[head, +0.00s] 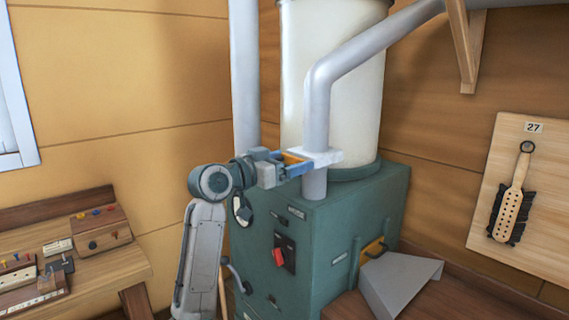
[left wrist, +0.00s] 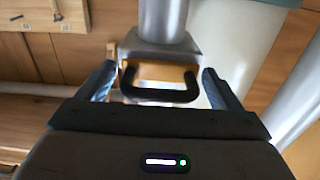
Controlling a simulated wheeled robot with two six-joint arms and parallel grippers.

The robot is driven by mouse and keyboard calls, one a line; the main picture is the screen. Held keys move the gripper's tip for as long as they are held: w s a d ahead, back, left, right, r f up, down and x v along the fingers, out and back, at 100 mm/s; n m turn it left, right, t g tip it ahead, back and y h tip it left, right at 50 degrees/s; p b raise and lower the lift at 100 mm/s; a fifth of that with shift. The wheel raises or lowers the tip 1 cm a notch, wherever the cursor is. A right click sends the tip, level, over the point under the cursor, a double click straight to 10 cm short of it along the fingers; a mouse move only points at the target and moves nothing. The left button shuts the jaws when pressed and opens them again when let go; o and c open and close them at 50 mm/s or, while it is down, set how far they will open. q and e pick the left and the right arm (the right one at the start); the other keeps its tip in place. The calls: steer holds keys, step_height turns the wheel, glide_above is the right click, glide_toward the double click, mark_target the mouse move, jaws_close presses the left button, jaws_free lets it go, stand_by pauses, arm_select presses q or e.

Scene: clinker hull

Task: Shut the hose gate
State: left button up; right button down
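The hose gate is a pale collar (head: 325,157) around the grey vertical pipe, above the green machine. Its yellow slide plate (head: 292,159) sticks out to the left, toward my left gripper (head: 290,166). In the left wrist view, the collar (left wrist: 160,48) has the yellow plate under it, with a black U-shaped handle (left wrist: 160,95). My left gripper (left wrist: 158,82) is open, with one blue finger on each side of the handle. Small gaps show between the fingers and the handle, and nothing is gripped. My right gripper is not in view.
The green machine (head: 310,235) with a red switch (head: 278,257) stands below the pipe, a cream drum (head: 350,80) behind it. A grey metal chute (head: 398,280) is at lower right. A brush (head: 512,195) hangs on a board at right; a workbench (head: 105,268) is at left.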

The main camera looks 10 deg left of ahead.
arm_select(q)
steer(key=shift+w+d+f, duration=0.1)
steer(key=b+v, duration=0.3)
steer(key=v, duration=0.7)
steer(key=shift+s+a+b, duration=0.3)
